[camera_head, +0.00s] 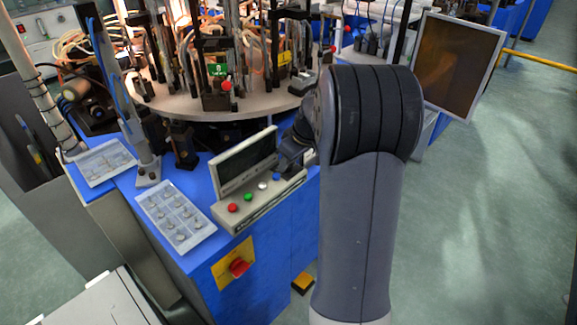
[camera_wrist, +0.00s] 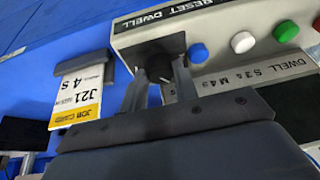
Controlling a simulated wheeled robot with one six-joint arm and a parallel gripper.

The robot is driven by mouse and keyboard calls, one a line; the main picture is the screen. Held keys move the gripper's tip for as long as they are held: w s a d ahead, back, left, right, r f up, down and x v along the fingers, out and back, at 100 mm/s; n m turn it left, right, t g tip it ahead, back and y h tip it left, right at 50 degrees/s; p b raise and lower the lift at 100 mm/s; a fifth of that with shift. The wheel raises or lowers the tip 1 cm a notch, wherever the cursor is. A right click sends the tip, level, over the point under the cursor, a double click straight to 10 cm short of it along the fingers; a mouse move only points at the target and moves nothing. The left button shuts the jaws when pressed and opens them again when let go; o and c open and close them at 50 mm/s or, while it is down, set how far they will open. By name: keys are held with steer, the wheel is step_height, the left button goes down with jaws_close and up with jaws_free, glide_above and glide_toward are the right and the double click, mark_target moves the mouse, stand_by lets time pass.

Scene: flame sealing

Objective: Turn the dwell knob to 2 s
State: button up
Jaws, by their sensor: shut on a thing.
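The dwell knob (camera_wrist: 156,48) is a dark shape at the left end of the control panel (camera_wrist: 225,22) in the wrist view. My gripper (camera_wrist: 160,72) is shut on it, a finger on each side. Its pointer and setting cannot be read clearly. The panel's edge carries the words "RESET DWELL". In the head view, the panel (camera_head: 262,205) is on the blue machine; my arm hides the knob there.
Blue (camera_wrist: 198,53), white (camera_wrist: 242,42) and green (camera_wrist: 286,31) buttons line the panel beside the knob. A parts tray (camera_head: 150,203) and a red rotary switch (camera_head: 238,267) are nearby.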

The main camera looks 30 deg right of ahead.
steer(key=n+y, duration=0.1)
steer(key=n, duration=0.2)
steer(key=shift+w+d+g, duration=0.1)
steer(key=shift+g, duration=0.2)
steer(key=n+g+y, duration=0.1)
steer(key=n, duration=0.2)
steer(key=shift+w+n, duration=0.1)
steer(key=shift+n, duration=0.2)
steer(key=n+g, duration=0.1)
steer(key=n, duration=0.1)
steer(key=n+g+p, duration=0.1)
steer(key=n, duration=0.2)
steer(key=shift+w+d+y, duration=0.1)
steer(key=shift+w+y, duration=0.05)
steer(key=shift+y, duration=0.15)
steer(key=shift+n, duration=0.4)
steer(key=o, duration=1)
steer(key=shift+c, duration=0.2)
